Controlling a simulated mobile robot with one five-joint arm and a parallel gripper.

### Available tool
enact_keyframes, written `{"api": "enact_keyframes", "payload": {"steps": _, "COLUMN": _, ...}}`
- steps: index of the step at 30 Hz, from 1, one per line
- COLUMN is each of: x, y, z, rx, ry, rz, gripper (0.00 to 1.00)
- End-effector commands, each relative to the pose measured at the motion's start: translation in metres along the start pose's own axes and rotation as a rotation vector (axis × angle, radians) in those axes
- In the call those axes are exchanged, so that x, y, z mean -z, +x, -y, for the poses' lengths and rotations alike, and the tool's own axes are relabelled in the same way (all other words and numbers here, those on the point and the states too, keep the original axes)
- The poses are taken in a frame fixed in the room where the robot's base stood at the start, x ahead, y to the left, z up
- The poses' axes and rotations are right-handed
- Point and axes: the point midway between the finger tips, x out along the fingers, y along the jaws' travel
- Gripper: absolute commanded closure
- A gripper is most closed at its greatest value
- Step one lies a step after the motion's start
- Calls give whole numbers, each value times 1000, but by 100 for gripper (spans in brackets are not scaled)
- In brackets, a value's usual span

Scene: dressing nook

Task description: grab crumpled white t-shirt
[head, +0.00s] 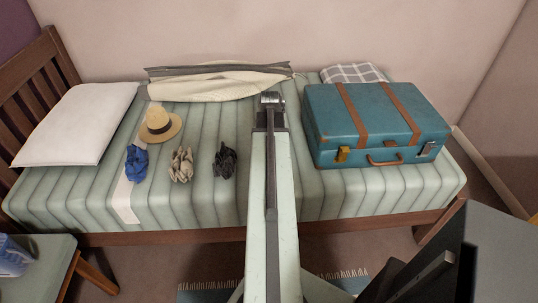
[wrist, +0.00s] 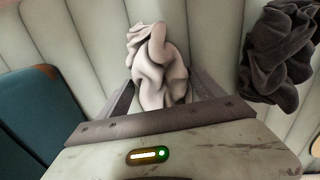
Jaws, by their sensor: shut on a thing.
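The crumpled white t-shirt (wrist: 160,75) is a pale, folded bundle in the wrist view, between the two fingers of my gripper (wrist: 161,92). The fingers are shut on it from both sides, and its upper folds stick out past them. Whether it still touches the bed cannot be told. In the head view my gripper (head: 271,101) is over the bed, left of the suitcase; my own arm hides the t-shirt there.
A teal suitcase (head: 360,122) stands close on the right. A dark crumpled cloth (head: 225,161), beige cloth (head: 181,164), blue cloth (head: 136,163) and straw hat (head: 159,122) lie left on the striped bed (head: 75,195). A rolled cream-and-grey textile (head: 205,85) lies behind.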

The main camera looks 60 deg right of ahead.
Motion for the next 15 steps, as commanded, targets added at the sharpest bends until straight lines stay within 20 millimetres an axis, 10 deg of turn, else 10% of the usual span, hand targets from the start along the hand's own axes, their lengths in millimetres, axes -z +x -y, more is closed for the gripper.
{"api": "enact_keyframes", "payload": {"steps": 15, "x": 0, "y": -69, "z": 0, "rx": 0, "ry": -1, "rz": 0, "gripper": 69}}
